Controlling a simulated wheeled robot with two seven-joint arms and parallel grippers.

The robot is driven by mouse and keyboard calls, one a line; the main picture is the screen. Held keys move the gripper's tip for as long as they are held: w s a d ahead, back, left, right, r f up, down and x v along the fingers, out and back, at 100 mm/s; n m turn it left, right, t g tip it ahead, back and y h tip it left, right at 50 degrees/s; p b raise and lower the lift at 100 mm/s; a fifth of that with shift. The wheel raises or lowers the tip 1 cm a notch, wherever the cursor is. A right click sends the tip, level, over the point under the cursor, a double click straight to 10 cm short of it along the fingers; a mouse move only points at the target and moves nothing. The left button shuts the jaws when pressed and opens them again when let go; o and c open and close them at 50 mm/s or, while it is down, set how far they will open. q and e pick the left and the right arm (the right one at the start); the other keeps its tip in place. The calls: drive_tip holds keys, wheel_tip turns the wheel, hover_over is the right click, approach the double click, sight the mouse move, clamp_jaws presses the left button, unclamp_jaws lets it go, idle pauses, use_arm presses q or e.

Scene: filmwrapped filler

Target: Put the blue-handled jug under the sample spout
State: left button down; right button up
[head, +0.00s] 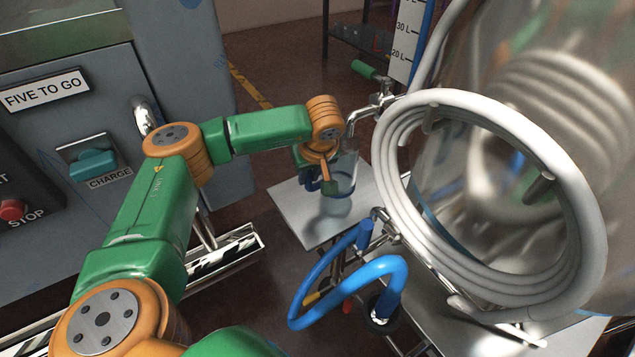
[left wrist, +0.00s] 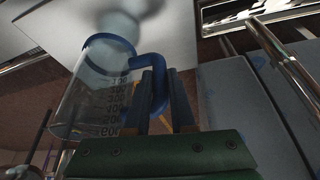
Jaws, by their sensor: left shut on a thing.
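The clear jug (head: 345,168) is upright at the plate below the sample spout (head: 352,124), a bent metal tap on the big tank. The spout's outlet shows just above the jug's mouth; I cannot tell whether they line up in depth. My left gripper (head: 316,184) is shut on the blue handle, at the jug's left side. In the left wrist view the jug (left wrist: 92,95) has dark graduations, and its handle (left wrist: 157,75) sits between the fingers of the left gripper (left wrist: 163,88). The jug seems slightly above its reflection; contact with the plate is unclear. My right gripper is not in view.
A shiny metal plate (head: 300,212) lies below the jug. A lower tap (head: 385,226) and a thick blue hose (head: 375,268) are in front of it. A coiled white hose (head: 398,190) hangs on the tank at right. A grey cabinet (head: 190,60) stands at left.

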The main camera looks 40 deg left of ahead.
sight(316, 185)
use_arm(q)
drive_tip(key=shift+w+d, duration=0.35)
drive_tip(key=shift+w, duration=0.5)
drive_tip(key=shift+f, duration=0.3)
wheel_tip(316, 185, down, 3)
drive_tip(key=shift+r+b, duration=0.1)
drive_tip(key=shift+b, duration=0.45)
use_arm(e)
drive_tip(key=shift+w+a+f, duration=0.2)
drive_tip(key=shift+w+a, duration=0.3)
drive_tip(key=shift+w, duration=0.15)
use_arm(q)
drive_tip(key=c, duration=0.8)
unclamp_jaws()
drive_tip(key=shift+o, duration=0.2)
